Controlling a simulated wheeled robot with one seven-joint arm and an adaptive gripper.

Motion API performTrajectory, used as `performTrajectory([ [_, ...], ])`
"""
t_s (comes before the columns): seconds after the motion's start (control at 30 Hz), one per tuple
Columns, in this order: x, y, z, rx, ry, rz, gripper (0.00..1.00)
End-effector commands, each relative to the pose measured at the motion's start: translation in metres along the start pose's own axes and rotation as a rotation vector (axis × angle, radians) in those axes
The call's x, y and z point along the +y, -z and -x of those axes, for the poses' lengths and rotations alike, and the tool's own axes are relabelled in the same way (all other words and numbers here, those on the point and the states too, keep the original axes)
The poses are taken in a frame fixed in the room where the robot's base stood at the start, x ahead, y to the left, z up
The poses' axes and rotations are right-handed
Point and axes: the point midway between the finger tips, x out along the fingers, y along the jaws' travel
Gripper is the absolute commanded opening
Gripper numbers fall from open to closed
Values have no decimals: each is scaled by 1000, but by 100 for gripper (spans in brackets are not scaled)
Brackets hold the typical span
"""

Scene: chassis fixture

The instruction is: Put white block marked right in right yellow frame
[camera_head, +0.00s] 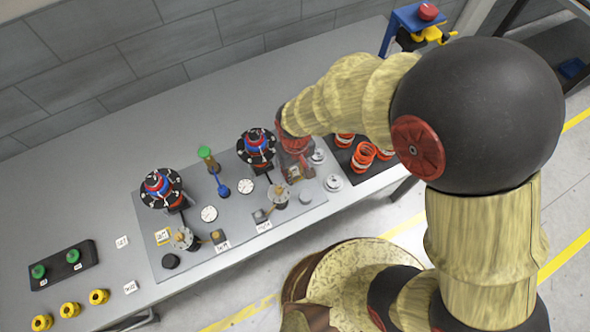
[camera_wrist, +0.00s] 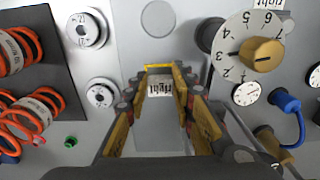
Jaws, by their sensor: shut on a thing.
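The white block marked "right" (camera_wrist: 160,86) is between the fingertips of my gripper (camera_wrist: 160,100) in the wrist view, its label facing the camera. My gripper is shut on it. The right yellow frame (camera_wrist: 157,67) shows as a yellow edge just beyond the block, close to it. Whether the block is inside the frame or above it I cannot tell. In the head view my gripper (camera_head: 297,172) is over the right part of the grey panel, and it hides most of this frame.
A numbered dial with a gold knob (camera_wrist: 262,53) and a blue connector (camera_wrist: 286,103) are beside my gripper. Orange springs (camera_wrist: 18,50) lie on a dark tray at the other side. Round white gauges (camera_wrist: 87,28) are nearby. A black-red-blue round part (camera_head: 256,147) stands left of my arm.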

Motion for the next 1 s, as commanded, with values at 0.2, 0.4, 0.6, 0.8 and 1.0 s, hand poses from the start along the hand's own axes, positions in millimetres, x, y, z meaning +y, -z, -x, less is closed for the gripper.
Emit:
performTrajectory([
  [0.2, 0, 0, -6, -1, 0, 0, 8],
  [0.4, 0, 0, -15, -1, 0, 0, 8],
  [0.6, 0, 0, -18, 0, 0, 0, 8],
  [0.8, 0, 0, -17, 0, 0, 0, 8],
  [1.0, 0, 0, -17, 0, 0, 0, 8],
])
